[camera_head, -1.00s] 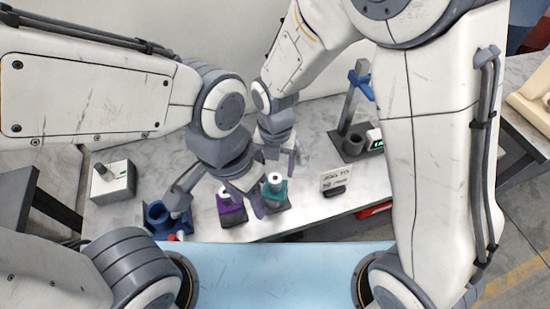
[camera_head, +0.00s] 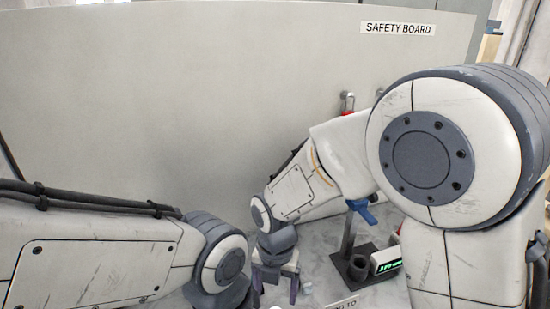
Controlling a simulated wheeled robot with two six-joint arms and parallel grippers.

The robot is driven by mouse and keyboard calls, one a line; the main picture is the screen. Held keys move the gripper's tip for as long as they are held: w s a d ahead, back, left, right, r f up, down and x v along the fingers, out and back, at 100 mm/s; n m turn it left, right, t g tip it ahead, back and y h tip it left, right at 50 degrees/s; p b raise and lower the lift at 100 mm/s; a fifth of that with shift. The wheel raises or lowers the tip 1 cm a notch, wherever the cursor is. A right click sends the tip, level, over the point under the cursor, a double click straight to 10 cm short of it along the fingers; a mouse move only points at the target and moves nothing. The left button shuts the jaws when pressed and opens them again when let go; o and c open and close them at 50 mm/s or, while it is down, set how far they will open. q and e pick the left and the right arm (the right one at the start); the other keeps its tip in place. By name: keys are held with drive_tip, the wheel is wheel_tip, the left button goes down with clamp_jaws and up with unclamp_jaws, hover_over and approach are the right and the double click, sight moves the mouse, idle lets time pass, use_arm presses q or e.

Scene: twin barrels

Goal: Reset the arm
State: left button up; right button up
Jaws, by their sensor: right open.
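My right gripper (camera_head: 276,290) hangs at the lower middle of the head view, pointing down over the marble-patterned table top. Its two fingers are apart, with nothing seen between them. My right arm bends in from the right side. My left arm comes in from the left, and its wrist shows at the lower edge. My left gripper lies outside the frame, below.
A dark stand with a blue clamp (camera_head: 361,207) and a device with a green display (camera_head: 385,262) stand right of my right gripper. A small sign (camera_head: 345,303) is cut off below.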

drive_tip(key=s+d+r+m, duration=0.2)
drive_tip(key=s+m, duration=0.5)
drive_tip(key=m, duration=0.5)
drive_tip(key=s+d+r+m+y, duration=0.1)
drive_tip(key=s+r+m, duration=0.4)
drive_tip(key=m, duration=0.8)
drive_tip(key=shift+s+d+m, duration=0.3)
drive_tip(key=shift+s+d, duration=0.55)
drive_tip(key=shift+s, duration=0.45)
drive_tip(key=shift+a, duration=0.1)
